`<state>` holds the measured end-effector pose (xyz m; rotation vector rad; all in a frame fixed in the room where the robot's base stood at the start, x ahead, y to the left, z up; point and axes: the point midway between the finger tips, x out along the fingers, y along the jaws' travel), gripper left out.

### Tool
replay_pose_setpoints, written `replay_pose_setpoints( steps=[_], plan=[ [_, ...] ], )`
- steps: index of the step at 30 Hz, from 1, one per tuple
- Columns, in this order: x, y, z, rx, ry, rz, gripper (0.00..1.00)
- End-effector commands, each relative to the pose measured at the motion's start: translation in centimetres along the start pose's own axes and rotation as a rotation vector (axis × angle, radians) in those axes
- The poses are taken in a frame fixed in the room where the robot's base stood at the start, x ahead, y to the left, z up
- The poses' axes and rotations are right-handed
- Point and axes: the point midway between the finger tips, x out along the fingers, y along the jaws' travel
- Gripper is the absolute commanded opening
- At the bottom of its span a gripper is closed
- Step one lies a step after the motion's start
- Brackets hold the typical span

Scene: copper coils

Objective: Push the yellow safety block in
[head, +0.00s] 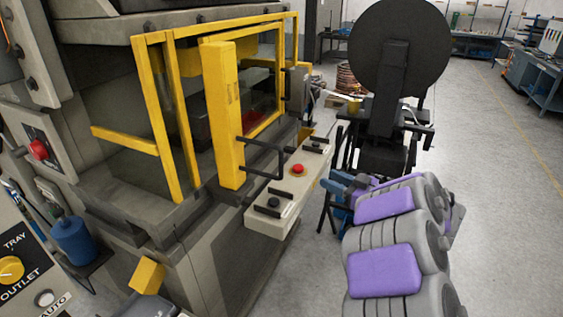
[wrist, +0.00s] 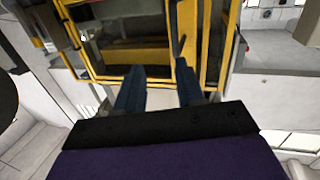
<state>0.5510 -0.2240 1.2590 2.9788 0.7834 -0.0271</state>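The tall yellow block (head: 225,115) stands upright at the front of the press opening in the head view. A black handle (head: 268,160) sticks out from its lower right side. Yellow guard frame bars (head: 160,110) stand around the opening. My gripper (head: 338,186) is to the right of the block and its handle, apart from them. In the wrist view the two blue fingers of my gripper (wrist: 158,78) are spread with nothing between them. Yellow framing (wrist: 225,45) shows beyond the fingertips; I cannot tell which part of it is the block.
A pale control panel (head: 262,218) with a red button (head: 297,169) juts out below the handle. A large dark disc on a stand (head: 398,48) is behind my arm. A small yellow block (head: 147,276) is at lower left. The floor (head: 505,200) at right is clear.

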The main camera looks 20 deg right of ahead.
Motion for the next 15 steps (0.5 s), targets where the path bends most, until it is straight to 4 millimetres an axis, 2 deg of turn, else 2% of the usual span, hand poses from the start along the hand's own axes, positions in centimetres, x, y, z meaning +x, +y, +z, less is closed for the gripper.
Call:
replay_pose_setpoints(
  steps=[3, 7, 11, 15],
  plan=[
    [-0.5, -1.1, 0.2, 0.043, 0.027, -0.059, 0.38],
    [-0.1, -1.6, 0.3, 0.055, 0.036, -0.08, 0.38],
    [1.5, -1.7, 0.3, 0.054, 0.036, -0.081, 0.38],
    [4.1, -1.9, 0.2, 0.054, 0.037, -0.082, 0.38]
  ],
)
